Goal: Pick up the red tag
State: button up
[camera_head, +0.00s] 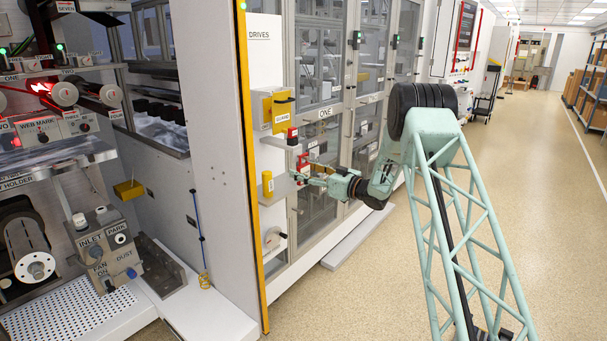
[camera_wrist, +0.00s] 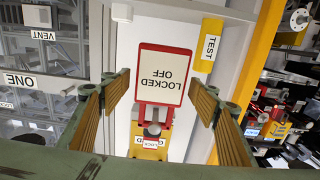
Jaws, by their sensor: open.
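The red tag (camera_wrist: 160,75) has a red border and a white face reading "LOCKED OFF", upside down in the wrist view. Below it in that view is a red part with a grey piece and a small white label. My gripper (camera_wrist: 160,98) is open, with one finger on each side of the tag and a gap to both. I cannot tell how deep the tag lies between the fingers. In the head view my gripper (camera_head: 302,178) is small, at the shelf by the white panel, with a red piece beside it that looks like the tag (camera_head: 303,162).
A yellow "TEST" label (camera_wrist: 209,52) is right of the tag. A yellow "GUARD" box (camera_head: 282,108) is above my gripper. A yellow cylinder (camera_head: 267,184) stands on the grey shelf to its left. Glazed cabinet doors (camera_head: 322,75) are close behind. The aisle floor (camera_head: 530,170) is clear.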

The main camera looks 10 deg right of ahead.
jog(key=c, duration=1)
jog(key=shift+r, duration=0.1)
jog(key=shift+r+p, duration=0.3)
jog(key=shift+r, duration=0.4)
jog(key=p+v, duration=0.2)
jog(key=v, duration=1.6)
